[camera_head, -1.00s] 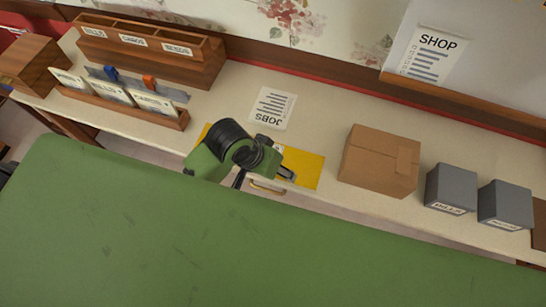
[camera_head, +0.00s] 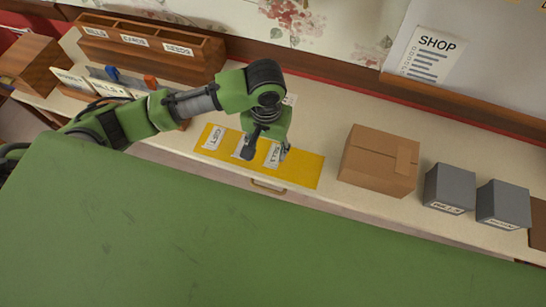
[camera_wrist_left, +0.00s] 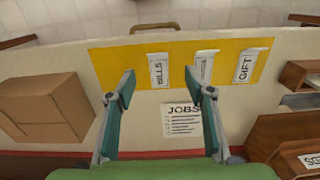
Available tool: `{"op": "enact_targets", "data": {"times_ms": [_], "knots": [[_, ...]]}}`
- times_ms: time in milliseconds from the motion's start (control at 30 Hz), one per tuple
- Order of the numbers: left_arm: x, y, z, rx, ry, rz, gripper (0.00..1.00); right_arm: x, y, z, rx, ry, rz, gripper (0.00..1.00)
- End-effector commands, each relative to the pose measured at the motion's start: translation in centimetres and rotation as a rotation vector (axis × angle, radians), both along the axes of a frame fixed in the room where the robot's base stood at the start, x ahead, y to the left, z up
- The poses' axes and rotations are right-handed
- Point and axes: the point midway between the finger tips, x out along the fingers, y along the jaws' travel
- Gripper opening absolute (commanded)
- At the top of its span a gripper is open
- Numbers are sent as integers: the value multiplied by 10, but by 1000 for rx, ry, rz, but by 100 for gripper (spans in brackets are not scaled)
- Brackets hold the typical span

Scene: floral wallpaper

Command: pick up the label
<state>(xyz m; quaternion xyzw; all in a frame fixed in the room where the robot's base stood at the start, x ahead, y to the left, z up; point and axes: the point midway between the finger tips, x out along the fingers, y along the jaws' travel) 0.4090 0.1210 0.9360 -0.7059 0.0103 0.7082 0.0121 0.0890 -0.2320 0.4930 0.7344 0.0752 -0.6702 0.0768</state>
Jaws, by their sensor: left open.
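Three white labels lie on a yellow mat (camera_head: 308,174) on the cream counter: GIFT (camera_head: 214,137) at left, a middle one (camera_head: 240,149) partly hidden by my gripper, and BILLS (camera_head: 274,155). In the left wrist view, BILLS (camera_wrist_left: 158,71), the middle label (camera_wrist_left: 205,67), whose text is too small to read, and GIFT (camera_wrist_left: 245,66) all show. My left gripper (camera_head: 266,153) points down over the mat, by the BILLS label. In the left wrist view, its open, empty fingers (camera_wrist_left: 159,77) appear on either side of the BILLS label. Contact cannot be told.
A cardboard box (camera_head: 380,161) and two grey boxes (camera_head: 450,188) (camera_head: 503,205) stand right of the mat. A wooden organizer (camera_head: 150,52) stands at back left, with a low card rack before it. A JOBS sheet (camera_wrist_left: 181,122) lies behind the mat. A green surface (camera_head: 200,240) fills the foreground.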

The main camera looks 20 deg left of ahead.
Motion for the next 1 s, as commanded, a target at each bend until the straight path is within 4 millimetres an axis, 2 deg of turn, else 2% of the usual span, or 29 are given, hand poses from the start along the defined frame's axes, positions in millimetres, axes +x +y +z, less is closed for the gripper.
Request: {"op": "enact_targets", "data": {"times_ms": [100, 200, 433, 700, 1000], "knots": [[-1, 0, -22, 1, 3, 0, 49, 0, -1, 4, -1, 0, -1, 0], [0, 0, -35, 0, -1, 0, 49, 0, -1, 5, -1, 0, -2, 0], [-1, -2, -51, -1, -1, -2, 49, 0, -2, 10, -2, 0, -2, 0], [-1, -5, -89, -1, -2, -2, 49, 0, -5, 21, -6, -1, -2, 0], [-1, -5, -96, -2, -4, -3, 49, 1, -5, 21, -6, -1, -1, 0]]}}
